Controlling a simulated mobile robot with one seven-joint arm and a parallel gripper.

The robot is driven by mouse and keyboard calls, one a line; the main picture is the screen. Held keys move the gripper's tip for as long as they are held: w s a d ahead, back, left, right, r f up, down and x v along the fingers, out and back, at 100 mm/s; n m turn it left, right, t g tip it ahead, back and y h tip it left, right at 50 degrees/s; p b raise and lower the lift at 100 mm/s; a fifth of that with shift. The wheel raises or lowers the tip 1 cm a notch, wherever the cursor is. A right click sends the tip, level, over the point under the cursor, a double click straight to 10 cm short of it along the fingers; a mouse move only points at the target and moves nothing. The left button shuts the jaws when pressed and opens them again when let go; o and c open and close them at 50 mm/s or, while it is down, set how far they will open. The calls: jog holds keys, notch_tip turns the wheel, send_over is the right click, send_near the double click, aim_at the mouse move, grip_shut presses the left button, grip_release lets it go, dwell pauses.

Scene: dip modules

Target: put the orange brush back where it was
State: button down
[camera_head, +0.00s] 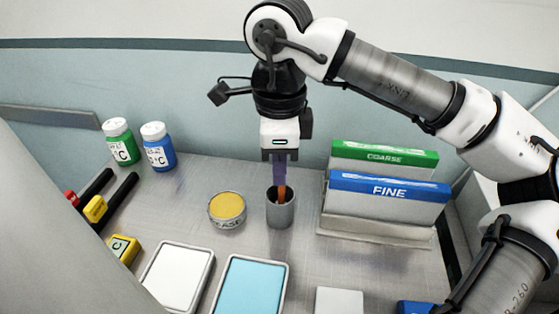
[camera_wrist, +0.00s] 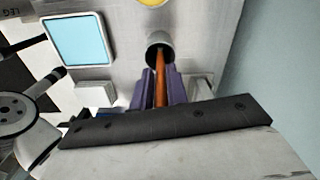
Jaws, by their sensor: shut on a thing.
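The orange brush (camera_wrist: 161,88) is between the purple fingers of my gripper (camera_wrist: 160,84), which is shut on it. In the wrist view its far end points into the mouth of a grey cup (camera_wrist: 153,40). In the head view my gripper (camera_head: 279,172) points down right above the grey cup (camera_head: 281,213), and a short orange part of the brush (camera_head: 282,193) shows at the cup's mouth. The lower end of the brush is hidden by the cup, so I cannot tell whether it touches the bottom.
A round tin with a yellow top (camera_head: 227,207) stands just left of the cup. Green (camera_head: 391,153) and blue (camera_head: 388,187) boxes stand in a rack at right. White (camera_head: 176,278) and light-blue (camera_head: 250,287) trays lie in front.

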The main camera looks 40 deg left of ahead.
jog(key=c, duration=1.4)
grip_release()
jog(key=shift+f, duration=0.1)
notch_tip(320, 180, up, 14)
jog(key=shift+s+d+f+b, duration=0.15)
jog(key=shift+b, duration=0.25)
